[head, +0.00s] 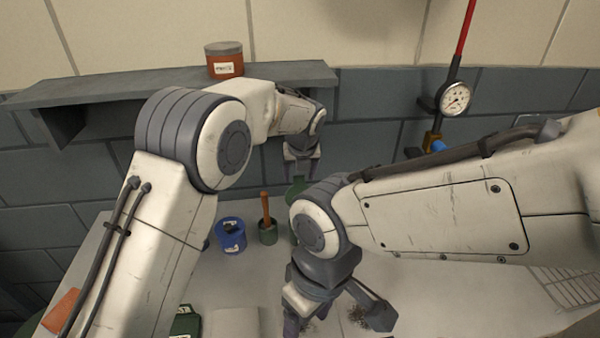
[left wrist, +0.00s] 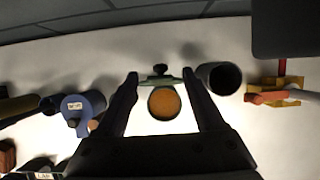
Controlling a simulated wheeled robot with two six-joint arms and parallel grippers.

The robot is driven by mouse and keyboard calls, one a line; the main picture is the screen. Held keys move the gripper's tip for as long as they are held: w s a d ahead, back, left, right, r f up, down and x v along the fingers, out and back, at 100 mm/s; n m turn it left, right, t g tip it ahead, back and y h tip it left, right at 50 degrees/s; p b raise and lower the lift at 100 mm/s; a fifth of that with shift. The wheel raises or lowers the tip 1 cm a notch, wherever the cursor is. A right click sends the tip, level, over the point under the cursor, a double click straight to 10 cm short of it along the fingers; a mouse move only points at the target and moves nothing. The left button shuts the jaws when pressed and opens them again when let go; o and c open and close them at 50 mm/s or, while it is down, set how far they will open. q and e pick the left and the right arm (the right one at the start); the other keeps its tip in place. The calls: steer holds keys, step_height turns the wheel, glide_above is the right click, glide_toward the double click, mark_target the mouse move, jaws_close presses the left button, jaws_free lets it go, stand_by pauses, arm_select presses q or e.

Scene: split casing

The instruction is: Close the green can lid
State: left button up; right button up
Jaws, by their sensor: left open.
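The green can (left wrist: 163,104) stands with its lid open in the left wrist view, its round mouth showing orange inside. Its green lid (left wrist: 160,80) with a dark knob is at the far side of the mouth. In the head view a green part of it, apparently the lid (head: 296,189), shows behind my right arm; the rest is mostly hidden. My left gripper (head: 301,170) is open above it. In the left wrist view its fingers (left wrist: 160,77) are on either side of the lid, with no clear contact. My right gripper (head: 330,318) is open and empty low in front.
A dark open cup (left wrist: 220,78) is close right of the can. A red pipe with a gauge (head: 455,98) is at the wall. A shelf (head: 130,88) holds an orange tin (head: 224,60).

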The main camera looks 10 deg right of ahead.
arm_select(q)
jaws_close()
stand_by(1.4)
